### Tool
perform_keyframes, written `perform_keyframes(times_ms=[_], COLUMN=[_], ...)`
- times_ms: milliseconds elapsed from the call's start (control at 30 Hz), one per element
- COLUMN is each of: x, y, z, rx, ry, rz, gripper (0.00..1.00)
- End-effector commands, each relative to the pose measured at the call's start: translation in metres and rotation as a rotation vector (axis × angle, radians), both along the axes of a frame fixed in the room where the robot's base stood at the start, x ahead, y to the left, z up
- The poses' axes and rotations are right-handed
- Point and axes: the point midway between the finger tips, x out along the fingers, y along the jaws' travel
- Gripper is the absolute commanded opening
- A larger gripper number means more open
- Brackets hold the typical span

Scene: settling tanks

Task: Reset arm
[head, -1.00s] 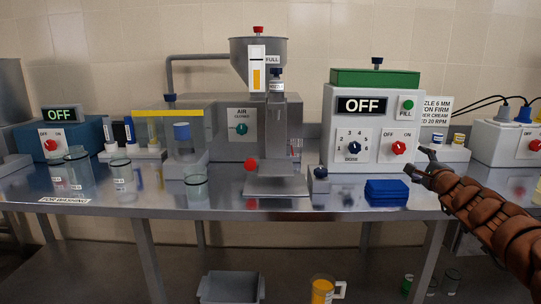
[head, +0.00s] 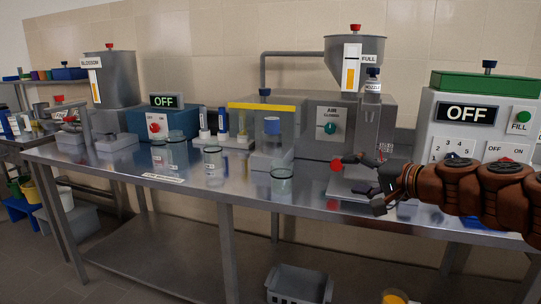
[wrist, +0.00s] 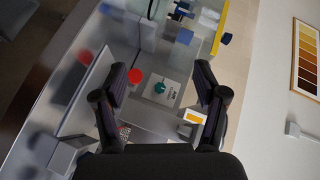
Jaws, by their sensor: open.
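My gripper (head: 366,172) is at the right in the head view, at the end of my brown segmented arm. It hangs in front of the steel filling machine (head: 325,143) marked AIR CLOSED. In the wrist view my gripper (wrist: 163,85) shows two dark fingers spread apart with nothing between them. Beyond the fingers are the machine's red knob (wrist: 135,76) and teal dial (wrist: 160,87). The gripper hides part of the machine's lower front and base in the head view.
A steel table (head: 235,195) carries a glass jar (head: 281,182), several beakers and a blue heater box (head: 172,122). A white control box reading OFF (head: 466,113) stands behind my arm. A grey crate (head: 298,284) is below.

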Motion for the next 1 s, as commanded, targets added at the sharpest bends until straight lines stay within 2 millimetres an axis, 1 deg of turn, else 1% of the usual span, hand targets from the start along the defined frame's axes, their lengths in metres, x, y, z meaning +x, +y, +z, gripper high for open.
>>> perform_keyframes(times_ms=[33, 100, 167, 200, 267, 300, 367, 400, 467, 500, 533, 600, 667, 700, 800, 1000], x=[-0.015, -0.036, -0.058, -0.074, -0.099, -0.116, -0.144, -0.162, -0.192, -0.211, -0.225, -0.256, -0.278, -0.293, -0.323, -0.376], y=[0.026, 0.056, 0.079, 0.091, 0.106, 0.113, 0.12, 0.121, 0.119, 0.115, 0.111, 0.099, 0.087, 0.079, 0.059, 0.018], z=[-0.013, -0.034, -0.055, -0.07, -0.091, -0.108, -0.133, -0.148, -0.171, -0.186, -0.196, -0.216, -0.229, -0.236, -0.249, -0.263], rx=[-0.056, -0.132, -0.201, -0.249, -0.321, -0.37, -0.444, -0.494, -0.571, -0.622, -0.658, -0.736, -0.795, -0.827, -0.903, -1.023], ry=[0.029, 0.077, 0.124, 0.158, 0.211, 0.251, 0.318, 0.361, 0.434, 0.484, 0.522, 0.61, 0.676, 0.72, 0.812, 0.99], rz=[0.064, 0.149, 0.22, 0.267, 0.329, 0.372, 0.431, 0.465, 0.514, 0.543, 0.562, 0.597, 0.617, 0.629, 0.645, 0.657], gripper=[0.72, 0.72, 0.72, 0.72, 0.72, 0.72, 0.72, 0.72, 0.72, 0.72, 0.72, 0.72, 0.72, 0.72, 0.72, 0.72])
